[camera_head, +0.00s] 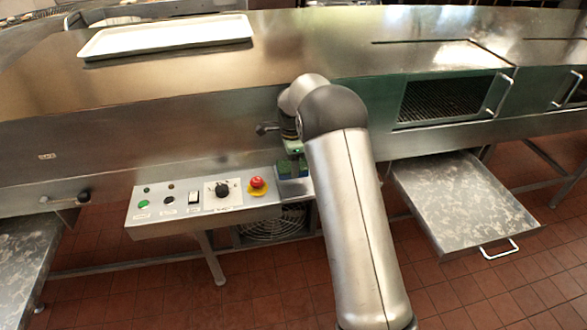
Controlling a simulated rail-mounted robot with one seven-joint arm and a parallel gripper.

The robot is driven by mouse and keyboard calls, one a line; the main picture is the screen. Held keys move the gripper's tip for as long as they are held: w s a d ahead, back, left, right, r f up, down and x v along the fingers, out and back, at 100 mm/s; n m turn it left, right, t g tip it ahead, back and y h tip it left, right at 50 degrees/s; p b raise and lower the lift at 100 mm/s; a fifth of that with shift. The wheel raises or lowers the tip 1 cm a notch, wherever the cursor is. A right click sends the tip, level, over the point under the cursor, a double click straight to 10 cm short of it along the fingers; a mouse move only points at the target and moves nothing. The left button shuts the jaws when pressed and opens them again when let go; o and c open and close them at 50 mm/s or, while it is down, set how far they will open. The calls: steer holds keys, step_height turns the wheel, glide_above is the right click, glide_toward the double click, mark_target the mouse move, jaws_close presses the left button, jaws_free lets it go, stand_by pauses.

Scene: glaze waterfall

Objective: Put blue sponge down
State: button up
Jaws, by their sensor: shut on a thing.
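My gripper (293,158) points down in the middle of the view, at the right end of the control panel (170,220), partly covered by my own arm. It is shut on a small dark blue-green block, the blue sponge (293,169). The sponge is low over a small grey metal surface (293,189) beside the panel. I cannot tell whether the sponge touches that surface, and its right side is hidden by my arm.
A red emergency button (257,183) and a black knob (222,190) are just left of the gripper. A white tray (165,37) lies on the steel machine top. A pulled-out metal drawer (465,200) is at right. A fan grille (275,226) is below.

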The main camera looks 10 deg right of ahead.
steer(key=shift+w+d+f, duration=0.1)
steer(key=shift+d+f, duration=0.05)
steer(key=shift+f, duration=0.8)
steer(key=shift+w+d+f, duration=0.1)
steer(key=shift+d+f, duration=0.05)
steer(key=shift+f, duration=0.8)
steer(key=shift+f, duration=0.1)
steer(key=shift+f, duration=0.15)
steer(key=o, duration=1)
